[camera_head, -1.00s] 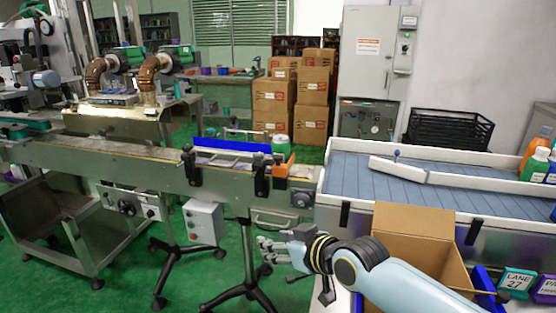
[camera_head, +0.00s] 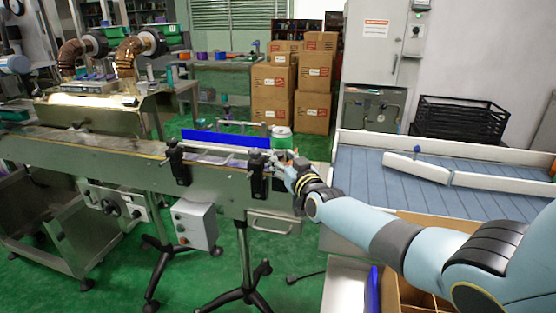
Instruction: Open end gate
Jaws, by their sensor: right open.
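The conveyor (camera_head: 110,150) runs across the left and middle of the view. My right gripper (camera_head: 275,160) is at its right end, open. Its fingers are small in view and lie over the end of the conveyor, beside a black clamp (camera_head: 258,178). An orange piece at the conveyor end, possibly the end gate, is mostly hidden behind my gripper. I cannot tell if the fingers touch it. A green and white can (camera_head: 281,138) stands just behind the gripper. My left gripper is out of view.
A blue rail (camera_head: 225,139) runs along the conveyor's back side. Another black clamp (camera_head: 177,163) stands further left. A wide belt table (camera_head: 380,180) with white walls is at right. An open cardboard box (camera_head: 420,290) lies below my right arm.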

